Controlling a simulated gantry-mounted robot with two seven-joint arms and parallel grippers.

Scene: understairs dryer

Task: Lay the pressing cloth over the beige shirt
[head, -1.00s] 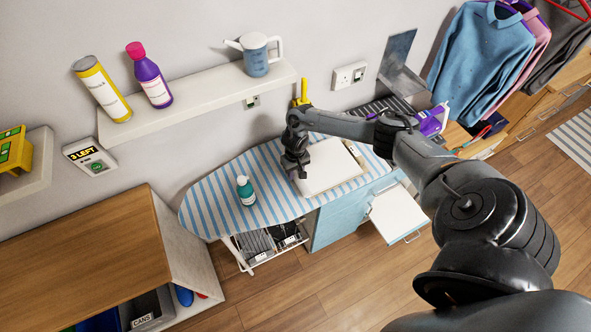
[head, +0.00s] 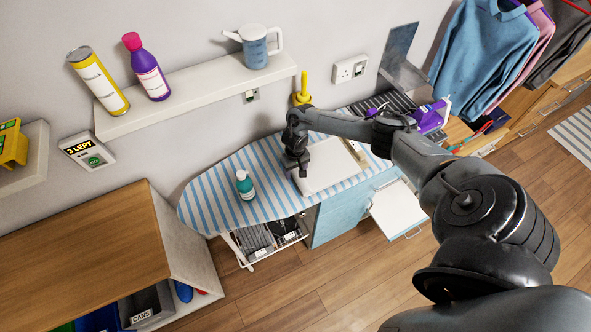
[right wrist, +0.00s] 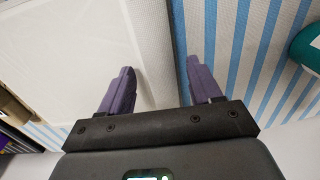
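The pale pressing cloth (head: 328,168) lies flat on the striped ironing board (head: 225,190). A narrow beige-tan strip (head: 354,152) shows along its right side; I cannot tell if it is part of the beige shirt. No other clear part of the shirt shows. My right gripper (head: 299,172) points down at the cloth's left edge. In the right wrist view its two purple fingers (right wrist: 161,88) are apart, with the cloth's edge (right wrist: 152,45) between them and nothing visibly pinched. My left gripper is out of view.
A teal bottle (head: 245,185) stands on the board left of my gripper. A yellow-handled item (head: 302,92) and a purple box (head: 432,116) are behind and to the right. A wall shelf (head: 200,92) holds bottles and a jug. An open drawer (head: 398,210) juts out in front.

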